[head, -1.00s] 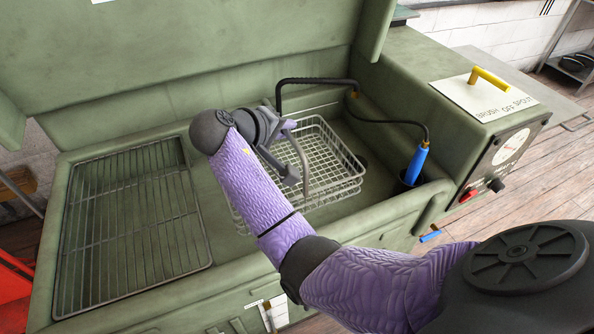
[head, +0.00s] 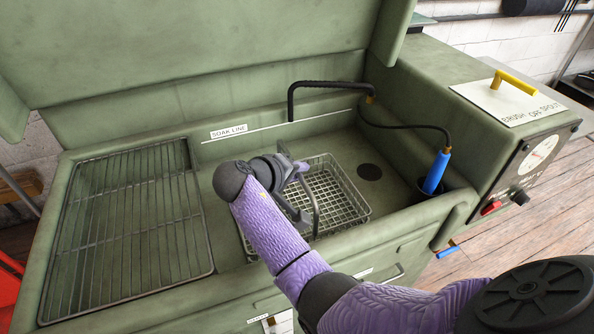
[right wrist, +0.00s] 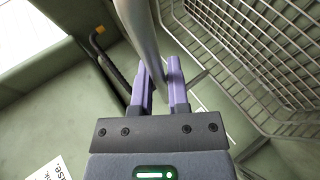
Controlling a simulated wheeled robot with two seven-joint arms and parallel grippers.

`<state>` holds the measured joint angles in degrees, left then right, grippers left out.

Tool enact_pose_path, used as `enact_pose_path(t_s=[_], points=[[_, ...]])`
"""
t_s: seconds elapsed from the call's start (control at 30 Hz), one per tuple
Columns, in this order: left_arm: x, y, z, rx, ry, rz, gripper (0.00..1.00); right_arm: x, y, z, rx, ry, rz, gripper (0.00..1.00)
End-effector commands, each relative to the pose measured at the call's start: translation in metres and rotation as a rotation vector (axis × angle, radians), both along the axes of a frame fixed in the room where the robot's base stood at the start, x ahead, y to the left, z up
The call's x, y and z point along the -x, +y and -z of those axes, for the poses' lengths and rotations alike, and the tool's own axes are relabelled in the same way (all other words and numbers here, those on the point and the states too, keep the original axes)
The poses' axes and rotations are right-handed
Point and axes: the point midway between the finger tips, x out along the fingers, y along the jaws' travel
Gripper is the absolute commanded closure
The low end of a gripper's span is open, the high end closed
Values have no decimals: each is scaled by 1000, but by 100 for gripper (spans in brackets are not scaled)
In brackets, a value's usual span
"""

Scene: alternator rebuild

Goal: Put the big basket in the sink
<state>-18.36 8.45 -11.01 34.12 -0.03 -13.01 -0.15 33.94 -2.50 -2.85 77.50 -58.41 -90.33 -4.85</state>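The big basket (head: 352,200) is a pale wire basket with a tall curved metal handle (head: 316,208). It is inside the green sink (head: 215,180), low between the walls; whether its underside touches the floor is hidden. My right gripper (head: 302,168) is above the basket, at the top of the handle. In the right wrist view the two purple fingers (right wrist: 161,80) close around the grey handle (right wrist: 139,35), with the basket mesh (right wrist: 262,50) beside them. My right arm hides the basket's near left part. My left gripper is not in view.
A wire rack (head: 125,225) lies left of the basin. A black spout (head: 320,84), a hose and a blue brush (head: 436,172) are at the back and right. The drain (head: 370,172) is uncovered. The raised lid (head: 200,50) stands behind.

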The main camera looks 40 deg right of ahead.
Motion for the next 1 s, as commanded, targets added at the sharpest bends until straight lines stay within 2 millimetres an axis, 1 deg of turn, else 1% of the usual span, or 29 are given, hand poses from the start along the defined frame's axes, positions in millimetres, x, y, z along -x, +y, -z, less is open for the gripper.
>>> enact_pose_path(t_s=[0.03, 0.07, 0.1, 0.13, 0.37, 0.43, 0.47, 0.57, 0.7, 0.8, 0.9, 1.0], points=[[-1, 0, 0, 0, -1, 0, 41, 0, 0, 0, 0, 0, 0, 68], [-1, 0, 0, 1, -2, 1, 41, 0, 0, 0, 0, 0, 0, 61], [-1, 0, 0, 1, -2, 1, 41, 0, 0, 0, 0, 0, 0, 53], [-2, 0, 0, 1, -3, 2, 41, 0, 0, 0, 0, 0, 0, 49], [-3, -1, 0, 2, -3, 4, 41, 0, 0, -1, 0, -1, 1, 49], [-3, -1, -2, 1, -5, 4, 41, 0, 2, -4, 0, -1, 0, 49], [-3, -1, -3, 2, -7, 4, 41, 1, 5, -6, -1, -2, -2, 49], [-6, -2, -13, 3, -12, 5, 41, 5, 24, -21, -3, -4, -4, 49], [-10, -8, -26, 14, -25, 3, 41, 13, 59, -43, -3, -4, -2, 49], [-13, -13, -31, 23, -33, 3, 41, 18, 79, -55, -2, -3, -1, 49], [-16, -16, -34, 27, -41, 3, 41, 22, 93, -61, -1, -1, -1, 49], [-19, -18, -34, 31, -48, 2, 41, 23, 99, -64, 0, -1, 0, 49]])
